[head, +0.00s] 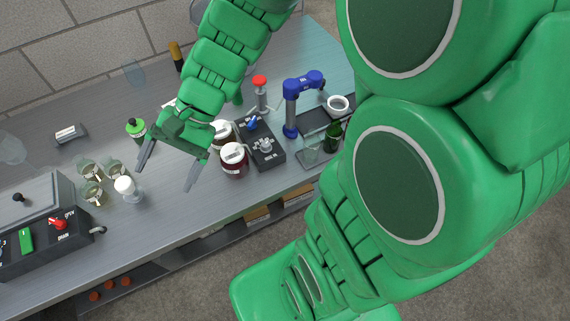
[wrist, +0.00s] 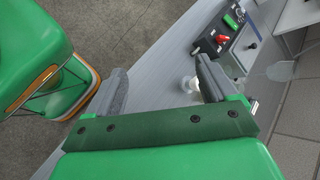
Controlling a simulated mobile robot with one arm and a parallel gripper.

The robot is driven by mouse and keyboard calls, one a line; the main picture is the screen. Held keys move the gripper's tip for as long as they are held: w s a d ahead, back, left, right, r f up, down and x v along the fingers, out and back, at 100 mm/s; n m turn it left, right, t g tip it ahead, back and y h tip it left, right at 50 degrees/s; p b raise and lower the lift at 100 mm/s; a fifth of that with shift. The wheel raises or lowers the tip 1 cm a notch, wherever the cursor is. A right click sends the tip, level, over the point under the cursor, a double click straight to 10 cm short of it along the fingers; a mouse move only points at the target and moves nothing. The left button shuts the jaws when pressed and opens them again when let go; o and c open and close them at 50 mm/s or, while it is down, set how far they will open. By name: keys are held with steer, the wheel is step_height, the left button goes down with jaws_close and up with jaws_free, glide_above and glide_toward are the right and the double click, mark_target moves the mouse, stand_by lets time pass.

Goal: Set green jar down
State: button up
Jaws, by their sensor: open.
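A jar with a green lid (head: 135,127) stands upright on the grey workbench (head: 150,232) in the head view, close to the left of my wrist and behind my gripper's fingers. I take it to be the green jar; I cannot make it out in the wrist view. My gripper (head: 167,178) is open, with nothing between its fingers. It hangs over the bench, between the glass cups and the dark red jars. In the wrist view my gripper (wrist: 160,66) shows its two fingers spread over bare bench. The gap between the fingertips and the bench is hard to judge.
Dark red jars with white lids (head: 234,160) stand just right of the gripper. Several glass cups (head: 90,170) and a white-topped item (head: 125,187) stand to its left. A control box (head: 35,235) is at far left, a black lever box (head: 262,146) at right. The front bench strip is clear.

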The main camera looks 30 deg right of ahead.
steer(key=s+d+r+n+h, duration=0.1)
steer(key=s+d+n+h, duration=0.2)
steer(key=s+d+h, duration=0.2)
steer(key=s+d, duration=0.2)
steer(key=d, duration=0.1)
steer(key=shift+s+d+n, duration=0.35)
steer(key=shift+s+n, duration=0.05)
steer(key=shift+o, duration=0.2)
steer(key=s+d+r+n+t+h, duration=0.1)
steer(key=s+d+h, duration=0.3)
steer(key=d, duration=0.5)
steer(key=shift+d+r+n, duration=0.35)
steer(key=shift+r+n, duration=0.15)
steer(key=shift+r, duration=0.1)
steer(key=shift+s, duration=0.1)
